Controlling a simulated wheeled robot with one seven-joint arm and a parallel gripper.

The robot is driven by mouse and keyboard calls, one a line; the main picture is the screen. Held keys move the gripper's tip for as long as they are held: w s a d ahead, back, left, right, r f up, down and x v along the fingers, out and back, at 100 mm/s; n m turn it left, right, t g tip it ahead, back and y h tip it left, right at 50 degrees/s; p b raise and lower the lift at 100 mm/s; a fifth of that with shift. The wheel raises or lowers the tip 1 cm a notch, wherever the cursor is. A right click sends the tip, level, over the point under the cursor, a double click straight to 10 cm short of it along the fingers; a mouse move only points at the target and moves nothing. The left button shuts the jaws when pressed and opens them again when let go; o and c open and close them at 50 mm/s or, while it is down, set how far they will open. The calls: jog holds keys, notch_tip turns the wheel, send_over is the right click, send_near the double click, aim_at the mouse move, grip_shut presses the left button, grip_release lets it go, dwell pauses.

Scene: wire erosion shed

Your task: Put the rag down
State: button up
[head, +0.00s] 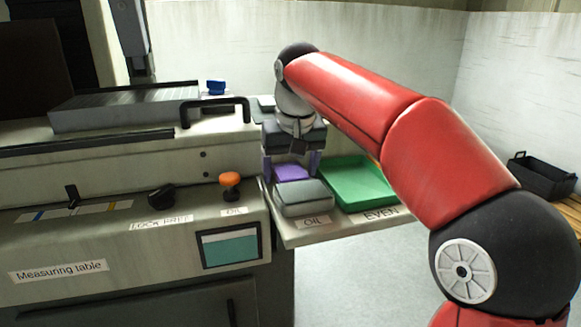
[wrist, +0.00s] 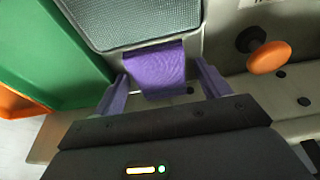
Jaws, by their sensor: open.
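The rag is a purple cloth (head: 291,173) behind the grey OIL box on the side shelf. My gripper (head: 290,166) points down over the rag. Its two purple fingers stand apart on either side of the cloth, also in the wrist view (wrist: 160,76), with gaps beside it. The grey box (head: 303,198) is next to the rag and the OIL label.
A green tray (head: 357,184) stands right of the rag by the EVEN label. An orange knob (head: 230,180) rises from the machine on the left. A black crate (head: 541,175) stands far right.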

jog(key=p+v, duration=0.3)
jog(key=v, duration=0.9)
jog(key=shift+r, duration=0.1)
